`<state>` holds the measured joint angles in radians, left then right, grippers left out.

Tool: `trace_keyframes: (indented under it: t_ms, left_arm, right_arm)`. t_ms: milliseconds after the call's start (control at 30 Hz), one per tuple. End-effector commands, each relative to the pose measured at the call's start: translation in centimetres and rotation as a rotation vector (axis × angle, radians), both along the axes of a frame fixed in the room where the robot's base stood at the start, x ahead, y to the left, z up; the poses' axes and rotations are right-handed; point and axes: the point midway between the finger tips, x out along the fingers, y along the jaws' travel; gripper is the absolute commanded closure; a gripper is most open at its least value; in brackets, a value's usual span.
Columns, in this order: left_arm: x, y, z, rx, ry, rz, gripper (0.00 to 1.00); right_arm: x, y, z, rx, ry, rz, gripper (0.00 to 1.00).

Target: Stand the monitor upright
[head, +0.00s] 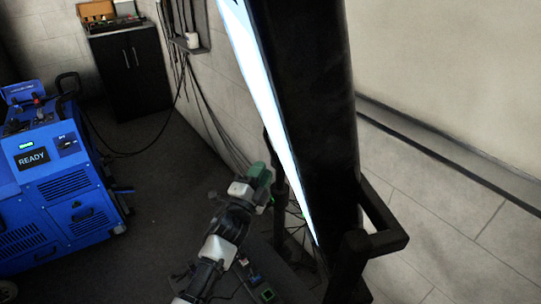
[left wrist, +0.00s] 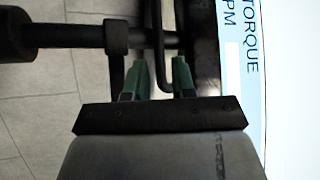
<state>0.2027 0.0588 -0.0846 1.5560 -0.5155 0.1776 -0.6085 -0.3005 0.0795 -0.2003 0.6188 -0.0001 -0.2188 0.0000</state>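The monitor (head: 310,110) is a tall dark slab seen nearly edge-on in the head view, its bright screen (head: 262,90) facing left. In the left wrist view the screen (left wrist: 285,110) is at the right edge, with "TORQUE" and "RPM" running sideways. My left gripper (head: 264,174) is beside the screen's lower part in the head view. In the left wrist view its green fingers (left wrist: 161,77) are apart, with a thin dark bar (left wrist: 158,30) between them. I see no clear contact with the bar. My right gripper is not in view.
A black bracket (head: 385,222) juts out at the monitor's lower right. A blue machine reading "READY" (head: 55,180) stands at left. A black cabinet (head: 126,72) is at the back wall. Cables hang along the wall. The floor between machine and monitor is mostly clear.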

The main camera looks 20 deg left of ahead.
Motion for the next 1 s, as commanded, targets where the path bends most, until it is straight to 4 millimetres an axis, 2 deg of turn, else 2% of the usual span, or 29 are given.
trace_keyframes:
  t_ms: [100,300,667,833,1000]
  left_arm:
    - [2.1,-0.4,0.9,-0.001,-0.002,0.000,0.75]
    - [4.2,-0.8,1.4,-0.001,0.001,0.001,0.75]
    - [4.7,-0.9,1.6,-0.001,0.001,0.000,0.75]
    - [4.6,-0.9,1.6,-0.001,0.001,0.000,0.99]
    - [4.6,-0.9,1.5,-0.001,0.001,0.000,1.00]
  right_arm:
    - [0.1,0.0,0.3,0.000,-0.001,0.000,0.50]
    - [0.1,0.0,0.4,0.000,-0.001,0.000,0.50]
    - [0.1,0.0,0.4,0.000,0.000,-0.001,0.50]
    - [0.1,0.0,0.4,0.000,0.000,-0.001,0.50]
    - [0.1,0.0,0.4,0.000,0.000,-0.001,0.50]
